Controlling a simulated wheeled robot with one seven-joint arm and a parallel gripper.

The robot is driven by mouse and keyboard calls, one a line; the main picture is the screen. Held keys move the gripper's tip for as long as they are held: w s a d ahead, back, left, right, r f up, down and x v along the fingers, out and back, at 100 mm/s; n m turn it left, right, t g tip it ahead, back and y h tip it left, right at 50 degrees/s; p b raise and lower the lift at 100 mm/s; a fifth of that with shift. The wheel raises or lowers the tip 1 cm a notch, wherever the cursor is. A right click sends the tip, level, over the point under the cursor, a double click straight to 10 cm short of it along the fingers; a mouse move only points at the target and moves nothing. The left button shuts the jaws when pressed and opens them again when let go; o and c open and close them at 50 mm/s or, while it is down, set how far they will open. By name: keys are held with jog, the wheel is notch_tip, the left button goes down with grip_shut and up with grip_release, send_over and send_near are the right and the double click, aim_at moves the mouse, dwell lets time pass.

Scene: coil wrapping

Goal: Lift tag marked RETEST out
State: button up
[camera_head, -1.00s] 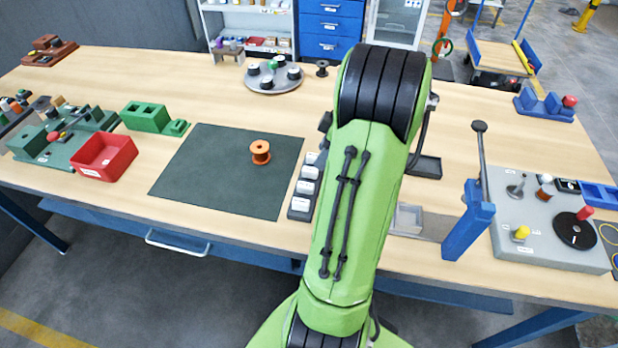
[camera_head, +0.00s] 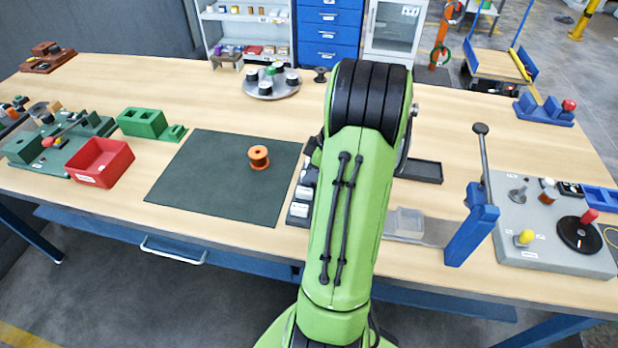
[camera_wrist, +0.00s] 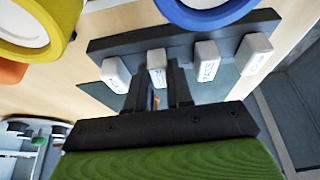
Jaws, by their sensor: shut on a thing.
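A dark rack (camera_wrist: 110,48) holds a row of several small white tags in the wrist view. My gripper (camera_wrist: 157,76) reaches up to the row, with its two dark fingers on either side of the second tag from the left (camera_wrist: 157,64), shut on it. That tag appears still at the rack, in line with its neighbours. The other tags are a left one (camera_wrist: 116,74) and two to the right (camera_wrist: 207,61) (camera_wrist: 253,52). Their print is too small to read, so I cannot tell which says RETEST. In the head view the rack (camera_head: 291,221) shows partly; my arm hides my gripper.
A yellow-rimmed round thing (camera_wrist: 52,42) and a blue-rimmed one (camera_wrist: 205,18) are close beyond the rack in the wrist view. A dark green mat (camera_head: 215,190) with an orange spool (camera_head: 258,158) lies left of the rack. A dark tray (camera_head: 424,172) lies to the right.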

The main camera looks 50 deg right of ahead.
grip_shut()
notch_tip(320, 180, up, 10)
jog(key=p, duration=0.3)
